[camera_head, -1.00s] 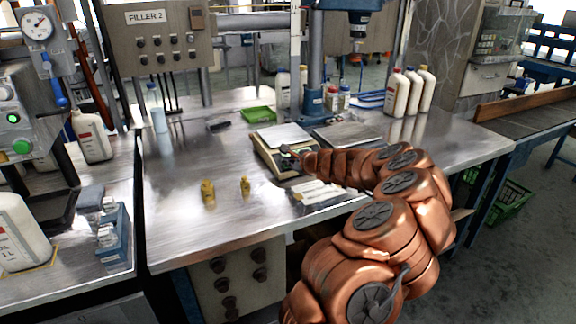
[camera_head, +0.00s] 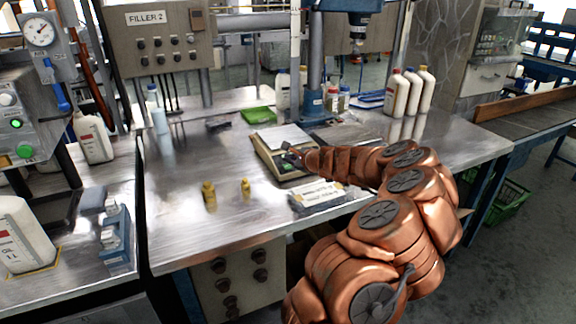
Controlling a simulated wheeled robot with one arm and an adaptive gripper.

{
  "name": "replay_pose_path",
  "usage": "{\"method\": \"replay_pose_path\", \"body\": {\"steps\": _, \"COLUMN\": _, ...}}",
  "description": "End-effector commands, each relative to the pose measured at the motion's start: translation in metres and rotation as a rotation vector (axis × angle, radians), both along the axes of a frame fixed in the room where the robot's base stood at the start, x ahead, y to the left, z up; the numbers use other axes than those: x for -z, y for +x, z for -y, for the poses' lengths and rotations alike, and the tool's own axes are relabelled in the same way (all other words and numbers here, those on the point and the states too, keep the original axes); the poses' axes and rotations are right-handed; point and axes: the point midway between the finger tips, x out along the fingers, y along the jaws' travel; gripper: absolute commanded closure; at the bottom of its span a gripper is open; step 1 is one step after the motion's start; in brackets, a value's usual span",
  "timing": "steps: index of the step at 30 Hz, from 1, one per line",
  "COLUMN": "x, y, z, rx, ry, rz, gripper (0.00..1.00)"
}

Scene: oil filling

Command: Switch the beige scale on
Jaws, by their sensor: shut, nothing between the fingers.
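The beige scale (camera_head: 263,150) stands on the steel table, with a pale flat pan on top at the back and a dark front panel facing me. A small green patch shows on the panel near the gripper. My gripper (camera_head: 289,156) is shut and empty. Its tip is at the right part of the scale's front panel and covers some of it; I cannot tell whether it touches. My copper-coloured arm reaches in from the lower right.
A grey block with a pale label (camera_head: 318,197) lies in front of the scale. Two small yellow bottles (camera_head: 209,195) stand left of it. White bottles (camera_head: 397,93) stand at the back right.

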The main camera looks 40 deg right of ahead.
Motion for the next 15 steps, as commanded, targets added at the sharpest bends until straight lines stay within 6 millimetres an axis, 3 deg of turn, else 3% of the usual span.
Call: {"method": "replay_pose_path", "body": {"steps": 15, "x": -0.043, "y": -0.014, "z": -0.005, "rx": -0.001, "ry": 0.001, "rz": 0.0, "gripper": 1.0}}
